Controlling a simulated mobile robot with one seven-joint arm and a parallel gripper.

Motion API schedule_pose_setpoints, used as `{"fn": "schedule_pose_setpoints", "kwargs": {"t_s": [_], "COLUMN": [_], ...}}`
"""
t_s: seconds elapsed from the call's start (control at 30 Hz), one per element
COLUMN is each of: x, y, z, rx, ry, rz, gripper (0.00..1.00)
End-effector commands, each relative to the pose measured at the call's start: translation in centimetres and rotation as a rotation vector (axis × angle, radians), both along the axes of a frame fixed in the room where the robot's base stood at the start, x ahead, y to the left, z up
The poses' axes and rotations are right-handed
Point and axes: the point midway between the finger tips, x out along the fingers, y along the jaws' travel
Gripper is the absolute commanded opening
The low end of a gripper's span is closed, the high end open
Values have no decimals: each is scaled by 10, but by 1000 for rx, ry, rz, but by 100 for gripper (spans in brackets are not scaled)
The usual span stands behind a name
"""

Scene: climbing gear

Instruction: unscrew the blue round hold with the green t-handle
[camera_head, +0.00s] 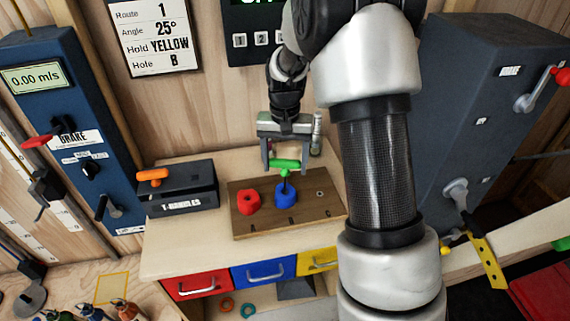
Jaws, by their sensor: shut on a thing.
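The blue round hold (286,196) sits on the wooden board (268,219), near its middle. The green t-handle (287,164) stands upright, with its shaft going down into the blue hold. My gripper (286,160) is above the board, shut on the green t-handle's crossbar. How deep the shaft sits inside the hold is hidden.
A red hold (249,202) is on the board just left of the blue one. An orange t-handle (152,175) rests on the black T-HANDLES box (183,201) at left. Red (197,285), blue and yellow drawers are below the bench top. My arm covers the right side.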

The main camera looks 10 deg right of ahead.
Motion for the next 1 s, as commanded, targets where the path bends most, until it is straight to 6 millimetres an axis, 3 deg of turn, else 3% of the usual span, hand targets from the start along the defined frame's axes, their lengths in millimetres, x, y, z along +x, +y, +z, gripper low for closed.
{"fn": "schedule_pose_setpoints", "kwargs": {"t_s": [0.13, 0.47, 1.0], "x": [-1, -1, 0], "y": [0, 0, 0], "z": [-1, 0, 31], "rx": [1, 1, 1], "ry": [4, 3, 0], "rz": [137, 148, 146], "gripper": [42, 42, 42]}}
